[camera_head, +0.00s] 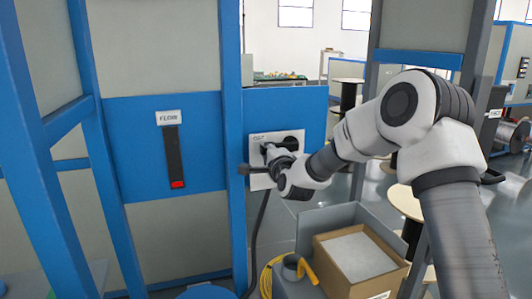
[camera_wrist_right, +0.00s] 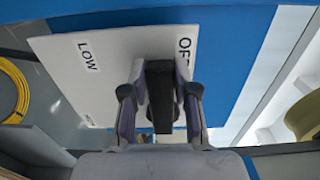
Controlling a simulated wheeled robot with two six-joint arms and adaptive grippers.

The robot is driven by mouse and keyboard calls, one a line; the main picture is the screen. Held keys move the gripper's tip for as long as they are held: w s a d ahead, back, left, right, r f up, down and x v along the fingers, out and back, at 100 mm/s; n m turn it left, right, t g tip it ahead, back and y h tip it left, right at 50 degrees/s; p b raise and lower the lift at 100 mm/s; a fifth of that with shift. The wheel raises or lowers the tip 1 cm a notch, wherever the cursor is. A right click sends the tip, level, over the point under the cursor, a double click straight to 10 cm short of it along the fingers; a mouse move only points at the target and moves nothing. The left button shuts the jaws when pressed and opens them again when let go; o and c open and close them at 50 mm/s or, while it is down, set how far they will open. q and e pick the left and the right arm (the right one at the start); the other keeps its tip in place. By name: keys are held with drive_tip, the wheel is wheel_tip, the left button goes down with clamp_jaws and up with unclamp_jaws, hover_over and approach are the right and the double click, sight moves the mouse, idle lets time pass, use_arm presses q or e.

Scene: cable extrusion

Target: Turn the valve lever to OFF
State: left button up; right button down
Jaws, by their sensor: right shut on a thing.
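The valve's white plate (camera_head: 261,183) is on a blue panel in the head view. The plate also shows in the wrist view (camera_wrist_right: 105,75), with a LOW label (camera_wrist_right: 88,56) on the left and a partly covered label starting "OF" (camera_wrist_right: 184,52) near the lever. The black valve lever (camera_wrist_right: 160,78) stands between the fingers of my right gripper (camera_wrist_right: 160,95), which is shut on it. In the head view my right gripper (camera_head: 270,158) is at the plate, and it hides most of the lever. My left gripper is not in view.
Left of the valve, a blue panel has a dark slot (camera_head: 174,155) with a red end. Blue posts (camera_head: 231,120) frame the panels. A cardboard box (camera_head: 335,285) stands below my right arm. A yellow hose coil (camera_head: 267,275) and a dark cable (camera_head: 256,225) are beneath the plate.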

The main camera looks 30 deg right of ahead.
drive_tip(key=c, duration=0.9)
unclamp_jaws()
drive_tip(key=shift+d+r, duration=0.1)
drive_tip(key=shift+s, duration=0.1)
drive_tip(key=v, duration=1.2)
